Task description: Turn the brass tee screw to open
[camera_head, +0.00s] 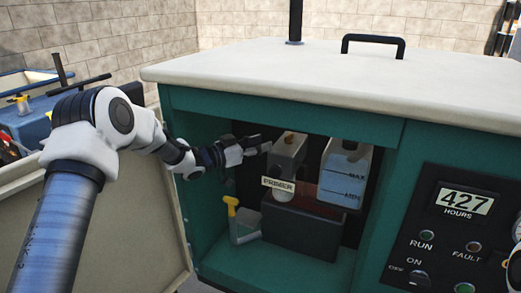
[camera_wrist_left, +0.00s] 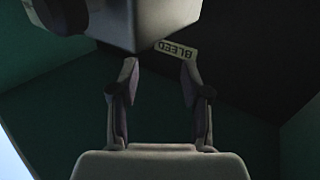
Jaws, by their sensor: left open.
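My left gripper (camera_head: 255,145) reaches into the open green cabinet and is at the left of the pale pump housing (camera_head: 288,150) with the PRIMER tag (camera_head: 278,183). In the left wrist view the gripper (camera_wrist_left: 160,74) is open, with nothing seen between its two fingers. A BLEED tag (camera_wrist_left: 176,50) shows just beyond the fingertips, beside the pale block of the housing (camera_wrist_left: 150,18). I cannot make out the brass tee screw in either view; it may be hidden or too dark to tell. My right gripper is not clearly in view.
A translucent tank (camera_head: 345,175) stands right of the housing. The open door (camera_head: 130,225) is at left; the control panel (camera_head: 455,235) is at right.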

